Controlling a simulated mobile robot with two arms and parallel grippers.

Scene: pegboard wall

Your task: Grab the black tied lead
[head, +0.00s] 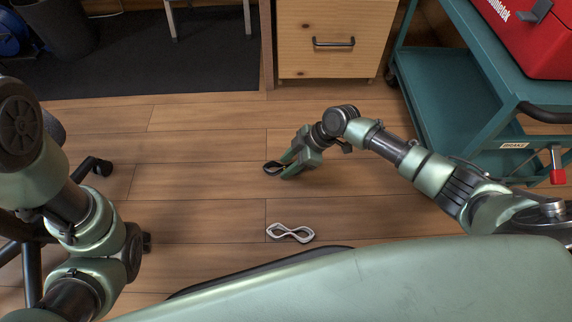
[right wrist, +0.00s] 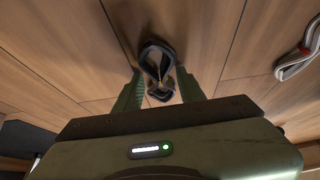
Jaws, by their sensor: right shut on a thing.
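The black tied lead (head: 272,168) is a small looped bundle low over the wooden floor in the middle of the head view. My right gripper (head: 285,171) reaches down to it and is shut on it. In the right wrist view the lead (right wrist: 158,58) shows as a dark loop between the two green fingertips (right wrist: 159,76), with part of it sticking out past them. I cannot tell whether it touches the floor. My left arm shows at the left of the head view, but its gripper is out of sight.
A white tied lead (head: 290,232) lies on the floor nearer to me; it also shows in the right wrist view (right wrist: 299,56). A teal cart (head: 450,110) with a red case (head: 535,40) stands at the right. A wooden drawer cabinet (head: 333,40) stands behind. Floor around is mostly clear.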

